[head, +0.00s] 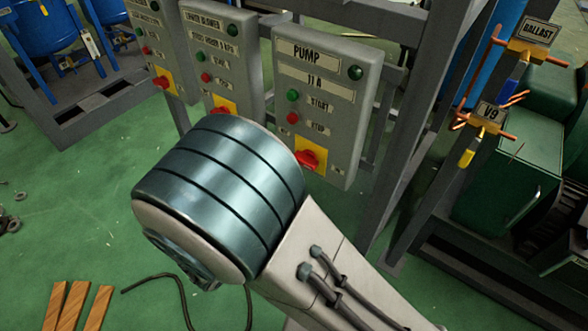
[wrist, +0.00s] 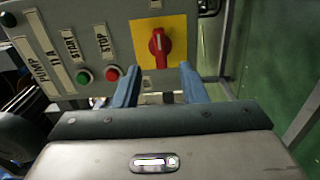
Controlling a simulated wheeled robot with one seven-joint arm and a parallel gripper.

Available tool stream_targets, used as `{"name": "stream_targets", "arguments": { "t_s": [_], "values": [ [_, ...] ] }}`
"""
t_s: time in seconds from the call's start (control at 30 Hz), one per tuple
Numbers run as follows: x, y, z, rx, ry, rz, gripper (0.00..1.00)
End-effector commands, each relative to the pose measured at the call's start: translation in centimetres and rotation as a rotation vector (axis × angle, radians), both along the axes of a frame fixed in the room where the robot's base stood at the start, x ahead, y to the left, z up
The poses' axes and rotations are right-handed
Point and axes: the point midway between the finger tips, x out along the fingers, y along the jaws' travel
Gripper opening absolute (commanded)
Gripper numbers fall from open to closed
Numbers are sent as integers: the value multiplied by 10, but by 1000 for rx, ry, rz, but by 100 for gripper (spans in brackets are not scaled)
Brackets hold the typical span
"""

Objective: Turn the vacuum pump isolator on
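The vacuum pump isolator (head: 307,160) is a red rotary handle on a yellow plate, low on the grey PUMP panel (head: 340,62). In the head view its handle lies roughly sideways. In the wrist view the isolator (wrist: 160,46) shows turned on its side with the panel, its handle pointing up and down the picture. My gripper (wrist: 159,70) is open, its two blue fingers apart with nothing between them. The handle is just beyond the fingertips, roughly between their lines; contact is not visible. In the head view my arm hides the gripper.
The PUMP panel has a green START button (head: 292,96) and a red STOP button (head: 292,118). Similar panels with their own red isolators stand to its left. A grey frame post (head: 408,130) rises to the right, with V9 (head: 490,115) and BALLAST (head: 537,30) tags beyond it.

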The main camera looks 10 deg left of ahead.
Motion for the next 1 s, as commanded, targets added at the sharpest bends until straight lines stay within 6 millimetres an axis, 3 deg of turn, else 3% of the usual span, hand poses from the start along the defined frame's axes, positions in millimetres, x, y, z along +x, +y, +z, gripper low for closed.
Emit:
{"name": "stream_targets", "arguments": {
  "t_s": [0.1,0.33,0.9,1.0],
  "values": [
    [-22,10,1,-1,0,3,38],
    [-44,19,0,1,-1,1,38],
    [-46,19,0,1,0,-1,38],
    [-42,13,7,3,12,-25,38]
  ]
}}
